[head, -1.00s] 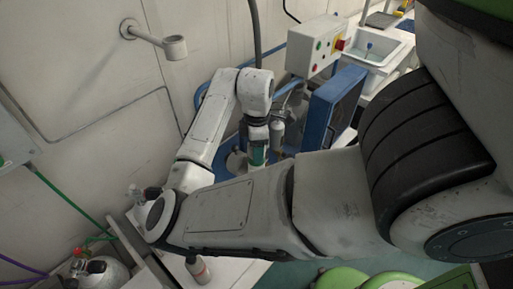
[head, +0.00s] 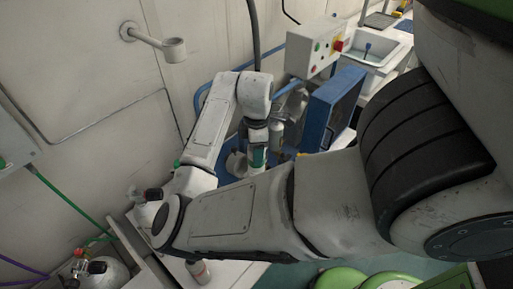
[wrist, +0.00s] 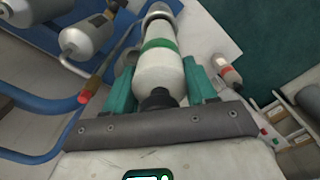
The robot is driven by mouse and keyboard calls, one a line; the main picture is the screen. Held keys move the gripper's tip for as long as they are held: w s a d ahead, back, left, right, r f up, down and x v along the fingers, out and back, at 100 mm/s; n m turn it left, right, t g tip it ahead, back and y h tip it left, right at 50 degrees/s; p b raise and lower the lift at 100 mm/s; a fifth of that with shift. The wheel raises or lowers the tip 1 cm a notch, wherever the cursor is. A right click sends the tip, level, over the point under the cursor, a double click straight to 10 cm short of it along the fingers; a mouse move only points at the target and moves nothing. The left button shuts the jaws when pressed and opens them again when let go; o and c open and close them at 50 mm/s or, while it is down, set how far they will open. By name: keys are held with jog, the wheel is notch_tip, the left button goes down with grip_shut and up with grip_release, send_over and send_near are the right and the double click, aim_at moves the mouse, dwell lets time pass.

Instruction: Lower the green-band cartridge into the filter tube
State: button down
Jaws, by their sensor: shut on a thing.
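The green-band cartridge (wrist: 160,62) is white with a green ring and a black end piece. In the wrist view it lies between the teal fingers of my gripper (wrist: 160,80), which is shut on it. Its far end meets a shiny metal ring (wrist: 158,9) at the top edge, which looks like the filter tube's mouth. I cannot tell how far the end is inside. In the head view my gripper (head: 257,157) points down beside the blue frame, and the cartridge is mostly hidden there.
A red-marked white bottle (wrist: 227,71) stands to the right. A blue panel (head: 333,108) stands right of my gripper in the head view.

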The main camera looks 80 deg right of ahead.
jog(key=shift+f+b, duration=2.2)
jog(key=shift+f, duration=2.45)
jog(key=shift+f+b, duration=1.45)
jog(key=shift+f, duration=1.95)
